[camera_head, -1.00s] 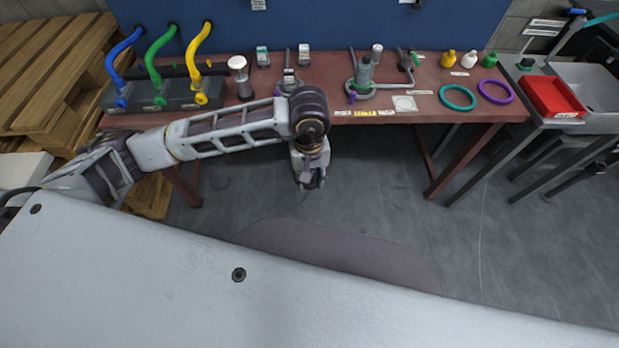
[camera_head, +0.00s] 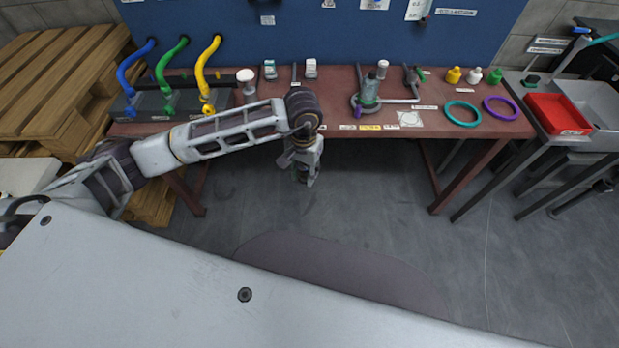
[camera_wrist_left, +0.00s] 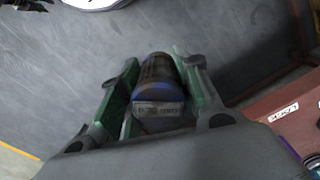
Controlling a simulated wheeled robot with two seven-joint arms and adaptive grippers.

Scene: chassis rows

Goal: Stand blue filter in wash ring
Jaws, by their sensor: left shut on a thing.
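My left gripper (camera_wrist_left: 155,95) is shut on a dark cylindrical filter (camera_wrist_left: 158,70) with a blue band and a pale label, seen between the green-lined fingers in the left wrist view. In the head view the left gripper (camera_head: 305,170) hangs in front of the table's front edge, above the floor; the filter is hard to make out there. A teal ring (camera_head: 463,113) and a purple ring (camera_head: 501,108) lie flat and empty at the table's right end. I cannot tell which ring is the wash ring. My right gripper is out of view.
The red-brown table (camera_head: 450,128) holds blue, green and yellow hoses (camera_head: 207,70) at left, a white-topped jar (camera_head: 247,80), a grey-green bottle fixture (camera_head: 369,92) and small bottles (camera_head: 474,75). A red tray (camera_head: 556,114) is at right. Floor in front is clear.

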